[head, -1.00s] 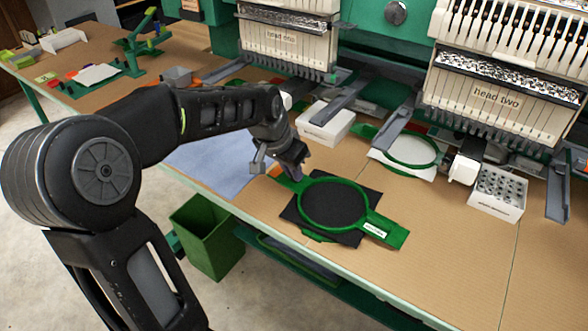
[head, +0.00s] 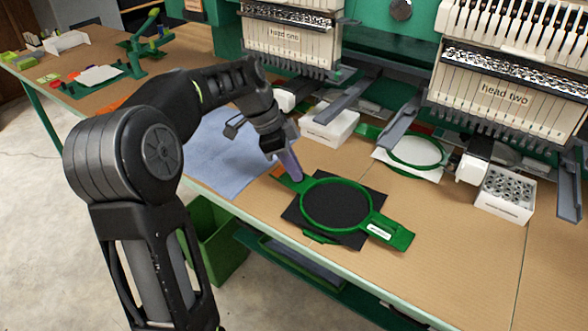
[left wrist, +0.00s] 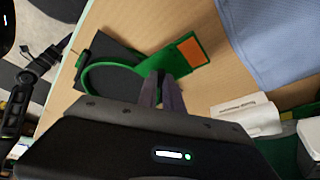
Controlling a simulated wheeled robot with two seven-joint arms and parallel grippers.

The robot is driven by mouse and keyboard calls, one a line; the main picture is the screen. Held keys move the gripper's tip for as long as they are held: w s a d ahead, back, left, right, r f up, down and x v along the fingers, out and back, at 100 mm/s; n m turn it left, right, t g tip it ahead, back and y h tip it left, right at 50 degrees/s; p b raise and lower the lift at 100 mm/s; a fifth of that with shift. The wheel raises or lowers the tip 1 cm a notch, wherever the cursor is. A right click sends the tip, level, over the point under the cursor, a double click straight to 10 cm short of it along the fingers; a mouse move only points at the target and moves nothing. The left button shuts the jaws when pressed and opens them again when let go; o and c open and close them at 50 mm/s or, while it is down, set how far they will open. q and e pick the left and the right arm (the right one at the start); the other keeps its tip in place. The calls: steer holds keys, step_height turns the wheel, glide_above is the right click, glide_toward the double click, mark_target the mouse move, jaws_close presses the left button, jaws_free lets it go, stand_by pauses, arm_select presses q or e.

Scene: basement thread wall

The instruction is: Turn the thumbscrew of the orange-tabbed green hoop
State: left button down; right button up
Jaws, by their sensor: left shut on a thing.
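The green hoop (head: 361,194) lies on the table over a black cloth (head: 337,206). Its orange tab (head: 279,172) is at its left end in the head view, and a white label is on its right arm. In the left wrist view the orange tab (left wrist: 190,51) shows on the green bracket beside the ring (left wrist: 95,69). My left gripper (head: 297,177) points down at the bracket between the tab and the ring. Its fingertips (left wrist: 161,78) are close together, shut on a small part there, apparently the thumbscrew, which they mostly hide. My right gripper is in neither view.
Another green hoop (head: 417,151) with white cloth lies at the back right. White boxes (head: 328,126) (head: 503,196) stand near the machine heads. A blue cloth (head: 218,150) lies left of my gripper. A green bin (head: 215,240) stands below the table edge. The cardboard-coloured tabletop at front right is clear.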

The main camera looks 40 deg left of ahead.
arm_select(q)
steer(key=shift+w+a+m+g+p, duration=0.1)
steer(key=shift+m+g+p, duration=0.25)
steer(key=shift+m, duration=0.85)
steer(key=shift+r+m+g+h+p, duration=0.1)
steer(key=shift+m+g+h+p, duration=0.25)
steer(key=shift+m, duration=0.35)
steer(key=shift+w+m+g+p, duration=0.2)
steer(key=shift+m+g+p, duration=0.4)
steer(key=shift+m+p, duration=0.8)
steer(key=shift+m, duration=0.3)
steer(key=c, duration=1.5)
jaws_free()
